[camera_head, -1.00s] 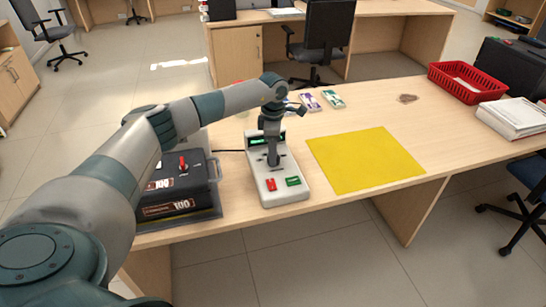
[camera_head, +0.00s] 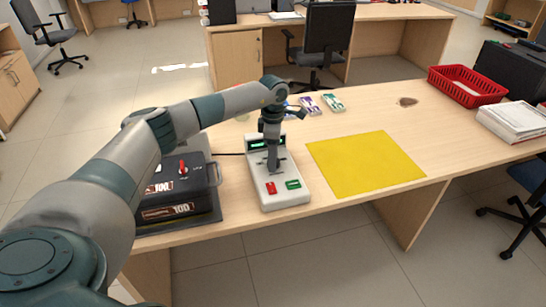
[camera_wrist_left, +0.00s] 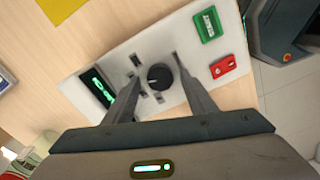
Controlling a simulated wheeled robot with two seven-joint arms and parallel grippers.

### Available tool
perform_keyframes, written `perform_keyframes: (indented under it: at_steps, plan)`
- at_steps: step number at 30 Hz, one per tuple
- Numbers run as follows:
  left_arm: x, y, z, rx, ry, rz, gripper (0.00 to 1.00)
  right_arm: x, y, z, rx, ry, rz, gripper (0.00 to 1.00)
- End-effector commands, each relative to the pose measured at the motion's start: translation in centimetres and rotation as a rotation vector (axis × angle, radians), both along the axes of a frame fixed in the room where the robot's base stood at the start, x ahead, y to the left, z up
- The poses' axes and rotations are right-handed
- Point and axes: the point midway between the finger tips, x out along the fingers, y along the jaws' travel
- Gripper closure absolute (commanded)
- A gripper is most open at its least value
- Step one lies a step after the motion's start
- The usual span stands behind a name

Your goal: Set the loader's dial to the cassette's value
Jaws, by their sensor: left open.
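The loader (camera_head: 285,192) is a white box on the counter with a green-lit display (camera_head: 262,143) at its far end and a red and a green button at its near end. Its black round dial (camera_wrist_left: 160,77) shows in the left wrist view, with small marks around it. My left gripper (camera_wrist_left: 156,70) is open over the loader, pointing down, with one finger on each side of the dial; I cannot tell whether they touch it. The black cassette (camera_head: 182,190) stands left of the loader, with a red knob on top and "100" labels. My right gripper is out of view.
A yellow mat (camera_head: 365,163) lies right of the loader. Banknote bundles (camera_head: 333,103) lie behind it. A red basket (camera_head: 467,86) and a paper stack (camera_head: 515,121) are at the right. The counter's front edge is close to the loader.

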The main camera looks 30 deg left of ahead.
Motion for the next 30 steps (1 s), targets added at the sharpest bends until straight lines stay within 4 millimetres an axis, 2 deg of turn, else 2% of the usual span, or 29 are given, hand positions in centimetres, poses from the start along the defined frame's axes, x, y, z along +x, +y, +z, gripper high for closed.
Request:
perform_keyframes:
  at_steps: [8, 24, 30]
  plan:
    - [0.1, 0.0, 2.8, 0.0, -0.004, 0.0, 0.49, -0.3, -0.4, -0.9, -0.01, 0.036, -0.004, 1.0]
    - [0.1, 0.0, 13.4, 0.0, -0.004, 0.001, 0.49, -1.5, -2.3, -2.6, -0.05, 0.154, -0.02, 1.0]
    - [0.1, 0.0, 16.1, 0.0, -0.004, 0.001, 0.49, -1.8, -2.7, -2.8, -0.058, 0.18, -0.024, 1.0]
